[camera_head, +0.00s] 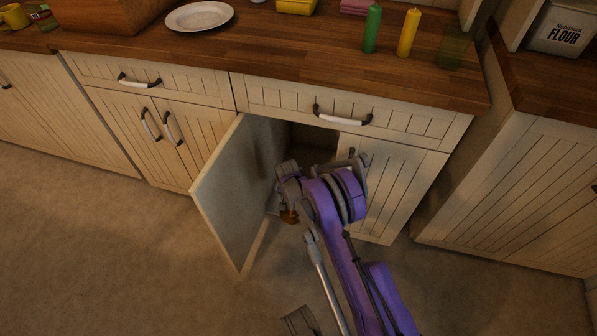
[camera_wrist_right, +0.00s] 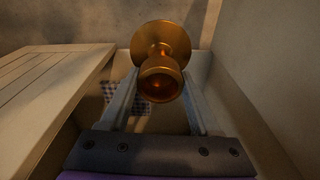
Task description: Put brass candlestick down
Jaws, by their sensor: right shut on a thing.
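The brass candlestick (camera_wrist_right: 160,48) is held between the two fingers of my right gripper (camera_wrist_right: 158,88), with its socket end facing the wrist camera. In the head view, a small part of the candlestick (camera_head: 289,216) shows below the wrist. My right gripper (camera_head: 283,205) is shut on it at the opening of the lower cabinet, beside the open door. Whether the candlestick touches any surface is hidden.
The open cabinet door (camera_head: 228,195) stands left of my right arm, close to it; the other door (camera_head: 400,190) is closed. A checked cloth (camera_wrist_right: 122,98) lies beyond the fingers. A plate (camera_head: 199,16), a green candle (camera_head: 372,28) and a yellow candle (camera_head: 408,32) stand on the counter.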

